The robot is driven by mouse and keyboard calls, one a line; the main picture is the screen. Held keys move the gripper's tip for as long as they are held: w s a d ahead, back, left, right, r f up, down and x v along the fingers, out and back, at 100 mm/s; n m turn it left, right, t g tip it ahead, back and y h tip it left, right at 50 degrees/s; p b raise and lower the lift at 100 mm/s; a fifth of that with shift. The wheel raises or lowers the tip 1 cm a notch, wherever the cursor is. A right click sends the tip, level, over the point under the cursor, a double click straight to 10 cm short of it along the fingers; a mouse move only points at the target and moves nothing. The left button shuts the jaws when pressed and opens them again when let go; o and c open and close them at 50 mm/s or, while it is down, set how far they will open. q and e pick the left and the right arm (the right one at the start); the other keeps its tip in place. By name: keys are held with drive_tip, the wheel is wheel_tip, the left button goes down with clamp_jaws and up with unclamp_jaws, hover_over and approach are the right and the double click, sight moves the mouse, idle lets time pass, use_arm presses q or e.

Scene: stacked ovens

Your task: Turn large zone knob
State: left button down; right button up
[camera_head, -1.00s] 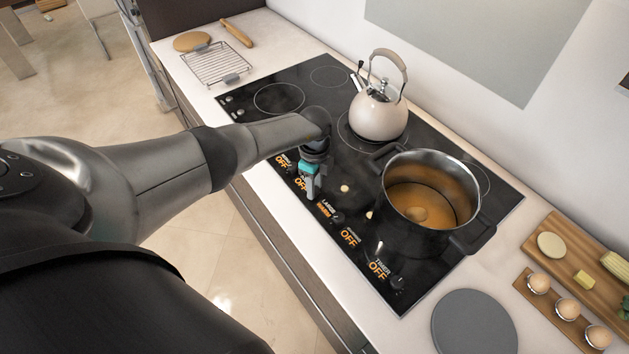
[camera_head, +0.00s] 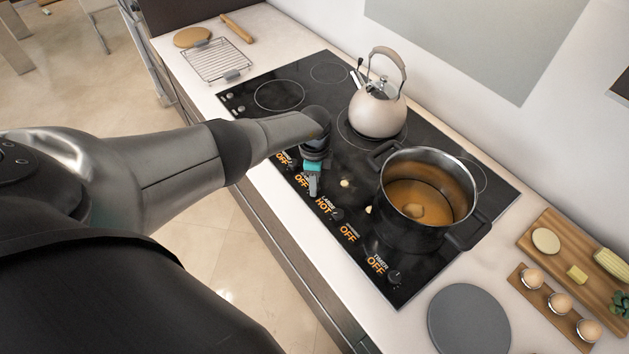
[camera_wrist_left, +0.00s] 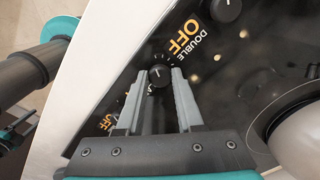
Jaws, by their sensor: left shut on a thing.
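My left gripper (camera_head: 313,190) is over the control strip along the cooktop's front edge. In the left wrist view its two grey fingers (camera_wrist_left: 162,78) are closed on opposite sides of a small round black knob (camera_wrist_left: 159,74). The knob sits between the orange DOUBLE OFF display (camera_wrist_left: 183,38) and another orange display (camera_wrist_left: 110,120) that the left finger partly hides. In the head view the gripper hides this knob. My right gripper is not in view.
A pot (camera_head: 427,233) of orange liquid stands close to the right of the gripper. A kettle (camera_head: 377,110) stands behind it. Other knobs line the strip, including one by the TIMER display (camera_head: 394,277). A round grey plate (camera_head: 469,322) lies on the right counter.

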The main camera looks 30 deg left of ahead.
use_arm(q)
drive_tip(key=shift+r, duration=0.1)
drive_tip(key=c, duration=0.6)
unclamp_jaws()
drive_tip(key=shift+o, duration=0.2)
drive_tip(key=shift+r+p, duration=0.4)
drive_tip(key=shift+r, duration=0.1)
wheel_tip(320, 180, up, 4)
drive_tip(key=shift+r+p, duration=0.1)
drive_tip(key=shift+p, duration=1)
wheel_tip(320, 180, up, 10)
